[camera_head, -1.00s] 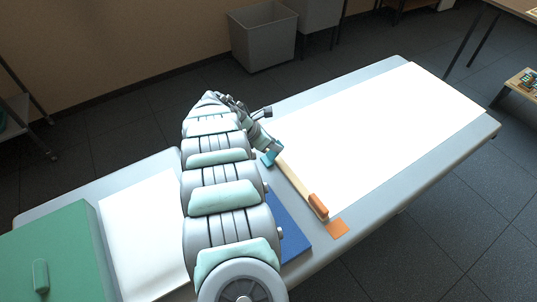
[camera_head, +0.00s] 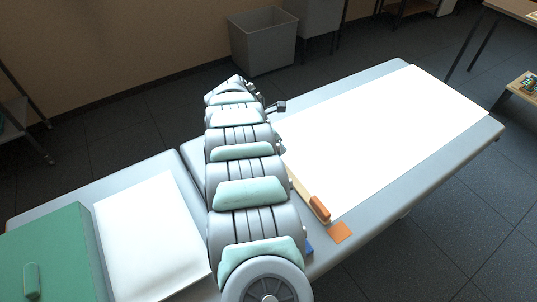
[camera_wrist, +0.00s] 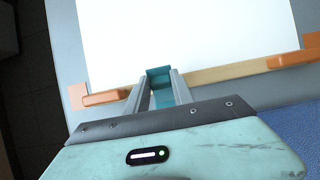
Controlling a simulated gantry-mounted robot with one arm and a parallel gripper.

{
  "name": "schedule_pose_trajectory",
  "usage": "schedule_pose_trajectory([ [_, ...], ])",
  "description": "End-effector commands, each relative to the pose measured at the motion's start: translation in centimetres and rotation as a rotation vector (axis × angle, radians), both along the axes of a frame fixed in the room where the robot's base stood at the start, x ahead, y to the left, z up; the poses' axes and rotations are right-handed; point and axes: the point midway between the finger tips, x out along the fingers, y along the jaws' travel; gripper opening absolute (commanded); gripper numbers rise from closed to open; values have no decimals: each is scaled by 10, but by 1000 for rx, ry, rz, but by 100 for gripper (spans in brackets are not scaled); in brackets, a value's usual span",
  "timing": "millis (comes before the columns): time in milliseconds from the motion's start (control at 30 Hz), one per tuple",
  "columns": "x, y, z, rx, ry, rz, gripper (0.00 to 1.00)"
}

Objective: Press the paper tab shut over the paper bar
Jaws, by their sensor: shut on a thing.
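The paper bar is a pale wooden strip with orange ends along the near edge of a white sheet (camera_wrist: 190,35). In the wrist view its bare wood (camera_wrist: 222,74) shows right of my gripper, and its orange ends (camera_wrist: 105,98) show on both sides. The teal paper tab (camera_wrist: 160,78) crosses the bar's line between my fingers. My gripper (camera_wrist: 159,92) is shut on this tab. I cannot tell whether the tab is fully pressed down. In the head view my arm hides the tab, the gripper and most of the bar; one orange end (camera_head: 320,208) shows.
Flat orange squares (camera_head: 340,232) lie beside the bar's ends. A blue pad (camera_wrist: 290,135) lies on the near side of the bar. A second white sheet (camera_head: 150,230) and a green box (camera_head: 45,250) are at the left. A grey bin (camera_head: 265,45) stands behind the table.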

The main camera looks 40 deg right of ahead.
Motion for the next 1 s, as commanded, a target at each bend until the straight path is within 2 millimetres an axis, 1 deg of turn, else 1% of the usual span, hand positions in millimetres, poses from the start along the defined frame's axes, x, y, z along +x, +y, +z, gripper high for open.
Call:
schedule_pose_trajectory([
  [267, -4, -16, -10, 79, -17, -6, 0],
  [433, -4, -24, -11, 109, -28, -11, 0],
  [700, -5, -22, -13, 155, -35, -1, 0],
  [1000, -5, -21, -12, 155, -35, -1, 0],
])
